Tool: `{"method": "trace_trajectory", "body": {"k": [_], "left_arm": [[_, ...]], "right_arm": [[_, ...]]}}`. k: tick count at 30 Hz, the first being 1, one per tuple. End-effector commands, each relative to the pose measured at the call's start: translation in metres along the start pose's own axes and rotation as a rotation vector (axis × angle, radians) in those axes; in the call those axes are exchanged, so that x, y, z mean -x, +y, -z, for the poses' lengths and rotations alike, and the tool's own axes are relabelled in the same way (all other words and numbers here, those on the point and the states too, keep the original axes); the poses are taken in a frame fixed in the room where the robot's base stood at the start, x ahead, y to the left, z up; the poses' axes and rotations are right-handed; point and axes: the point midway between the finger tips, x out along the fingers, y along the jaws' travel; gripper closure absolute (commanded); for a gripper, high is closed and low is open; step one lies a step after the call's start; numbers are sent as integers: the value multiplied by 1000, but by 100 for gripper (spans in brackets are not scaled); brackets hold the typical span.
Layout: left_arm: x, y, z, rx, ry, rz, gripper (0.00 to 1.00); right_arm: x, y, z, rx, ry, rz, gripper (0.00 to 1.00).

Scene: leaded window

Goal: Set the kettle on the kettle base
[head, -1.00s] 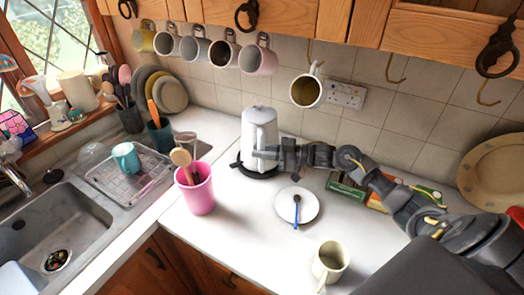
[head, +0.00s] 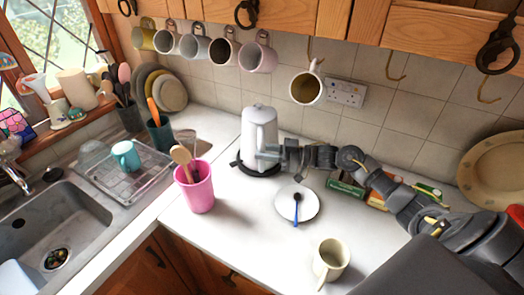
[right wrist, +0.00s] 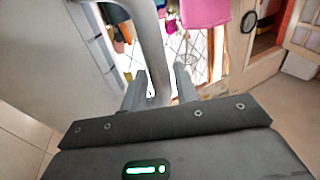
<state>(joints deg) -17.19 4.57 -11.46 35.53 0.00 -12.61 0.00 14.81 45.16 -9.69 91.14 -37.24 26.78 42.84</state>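The white kettle (head: 256,132) stands upright at the back of the worktop. The dark kettle base (head: 262,174) shows around its foot, and the kettle appears to rest on it. My right gripper (head: 268,153) is at the kettle's right side, by the handle. In the right wrist view the handle (right wrist: 152,45) passes down between the two fingertips of my right gripper (right wrist: 161,88). The fingers stand on either side of the handle, looking slightly apart from it. My left gripper is not in view.
A small white plate (head: 297,204) with a dark-headed blue spoon lies in front. A pink pot (head: 197,190) with wooden utensils stands left, a cream mug (head: 331,260) at the front. Boxes (head: 346,189) lie under my right arm. A mug (head: 306,88) hangs above.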

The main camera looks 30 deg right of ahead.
Motion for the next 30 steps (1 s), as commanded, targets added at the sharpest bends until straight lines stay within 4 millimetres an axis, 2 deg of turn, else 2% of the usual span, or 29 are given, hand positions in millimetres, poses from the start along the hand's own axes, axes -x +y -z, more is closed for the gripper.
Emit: {"method": "trace_trajectory", "body": {"k": [30], "left_arm": [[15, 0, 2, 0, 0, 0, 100]], "right_arm": [[88, 0, 1, 2, 2, -1, 70]]}}
